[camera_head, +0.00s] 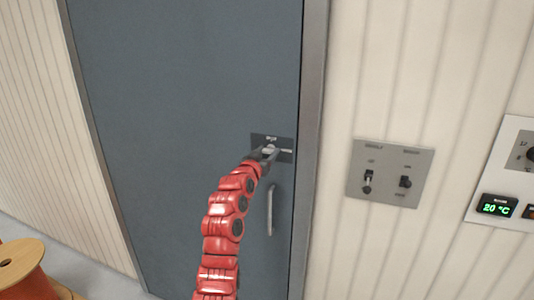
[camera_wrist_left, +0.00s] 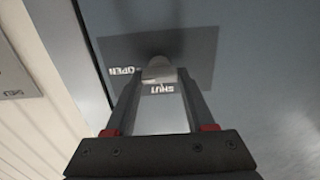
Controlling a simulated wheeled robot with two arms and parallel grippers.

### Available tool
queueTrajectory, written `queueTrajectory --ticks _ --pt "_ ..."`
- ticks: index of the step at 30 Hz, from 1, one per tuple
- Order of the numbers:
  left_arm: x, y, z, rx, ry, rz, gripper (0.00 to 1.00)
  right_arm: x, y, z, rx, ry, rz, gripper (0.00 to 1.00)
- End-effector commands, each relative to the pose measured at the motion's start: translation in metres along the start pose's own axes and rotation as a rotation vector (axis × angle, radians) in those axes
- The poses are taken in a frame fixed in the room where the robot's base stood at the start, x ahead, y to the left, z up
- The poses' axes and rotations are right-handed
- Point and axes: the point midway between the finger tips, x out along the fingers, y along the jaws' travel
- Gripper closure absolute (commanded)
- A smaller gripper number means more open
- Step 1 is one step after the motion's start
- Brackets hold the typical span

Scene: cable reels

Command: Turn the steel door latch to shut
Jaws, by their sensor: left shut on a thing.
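The steel latch (camera_head: 268,149) sits on a dark plate (camera_head: 257,139) near the right edge of the blue-grey door (camera_head: 185,110). My left gripper (camera_head: 264,155) reaches up to the latch from below and is shut on it. In the left wrist view, the latch's pale rounded end (camera_wrist_left: 158,68) sits between the fingertips of the left gripper (camera_wrist_left: 160,76). The words OPEN and SHUT show upside down on the plate there, OPEN to the left and SHUT just below the latch. The latch's exact angle is hard to tell. My right gripper is out of view.
A vertical door handle (camera_head: 270,210) is just below the latch, close to my left arm. A switch panel (camera_head: 390,172) and a temperature display (camera_head: 496,206) are on the wall at right. An orange cable reel (camera_head: 24,270) stands at lower left.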

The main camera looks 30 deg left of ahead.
Motion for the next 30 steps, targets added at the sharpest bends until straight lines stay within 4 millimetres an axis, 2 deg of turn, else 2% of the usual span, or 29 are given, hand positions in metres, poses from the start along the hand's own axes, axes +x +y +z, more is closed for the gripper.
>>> queueTrajectory --ticks 11,21,30 --pt "0.000 -0.001 0.002 -0.117 -0.001 -0.001 1.00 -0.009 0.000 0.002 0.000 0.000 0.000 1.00" --pt "0.000 -0.003 0.003 -0.411 -0.001 -0.001 1.00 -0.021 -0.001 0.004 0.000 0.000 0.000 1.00" --pt "0.000 -0.004 0.002 -0.697 -0.002 -0.001 1.00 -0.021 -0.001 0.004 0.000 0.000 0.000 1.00"
